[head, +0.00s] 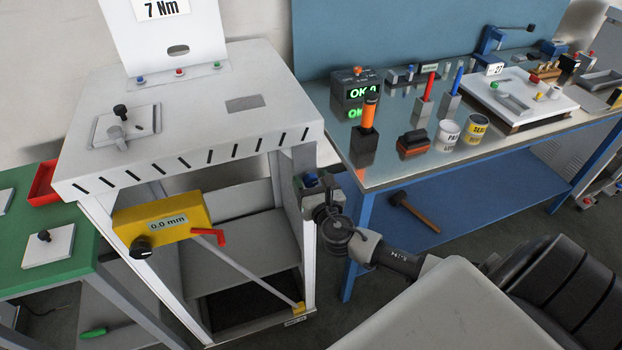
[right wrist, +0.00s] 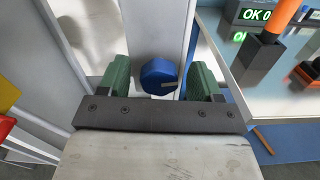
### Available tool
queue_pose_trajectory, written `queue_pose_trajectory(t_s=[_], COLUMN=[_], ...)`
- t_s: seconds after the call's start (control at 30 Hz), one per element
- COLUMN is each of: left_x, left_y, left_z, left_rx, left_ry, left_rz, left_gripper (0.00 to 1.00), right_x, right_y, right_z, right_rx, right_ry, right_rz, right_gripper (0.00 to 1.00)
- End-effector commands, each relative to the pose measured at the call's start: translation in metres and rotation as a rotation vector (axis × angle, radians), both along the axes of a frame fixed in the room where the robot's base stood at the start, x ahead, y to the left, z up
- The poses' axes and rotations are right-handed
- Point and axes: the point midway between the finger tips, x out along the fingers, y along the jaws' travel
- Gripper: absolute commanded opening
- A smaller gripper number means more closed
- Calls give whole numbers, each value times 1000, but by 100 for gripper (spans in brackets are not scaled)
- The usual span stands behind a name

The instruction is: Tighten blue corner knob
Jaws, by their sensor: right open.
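The blue corner knob (right wrist: 158,74) is a round blue disc with a small pale mark on its lower right. It sits on a light grey upright post (right wrist: 157,28) of the dispenser frame. My right gripper (right wrist: 161,82) is open, with one green finger on each side of the knob and a visible gap at both sides. In the head view the right gripper (head: 320,190) is at the right front leg of the frame (head: 190,115), where it largely hides the knob. My left gripper is not in view.
A yellow gauge box (head: 162,225) reading 0.0 mm with a red lever (head: 209,236) is on the frame's front. A blue workbench (head: 375,175) with tools and cans stands close on the right. A green table (head: 35,265) stands on the left.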

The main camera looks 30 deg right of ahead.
Motion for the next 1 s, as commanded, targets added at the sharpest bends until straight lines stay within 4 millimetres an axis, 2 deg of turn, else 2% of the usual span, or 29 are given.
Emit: queue_pose_trajectory(t_s=[0.27, 0.37, 0.6, 1.0], left_x=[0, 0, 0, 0], left_y=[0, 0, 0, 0], left_z=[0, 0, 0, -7], left_rx=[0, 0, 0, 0], left_ry=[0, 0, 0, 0], left_rz=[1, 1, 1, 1], left_gripper=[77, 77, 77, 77], right_x=[2, 2, 2, 2], right_y=[0, 0, 0, 0], right_z=[-1, -1, -1, -2], right_rx=[1, 1, 1, 79], right_ry=[1, 1, 1, -18], right_rz=[1, 1, 0, 1], right_gripper=[65, 52, 16, 15])
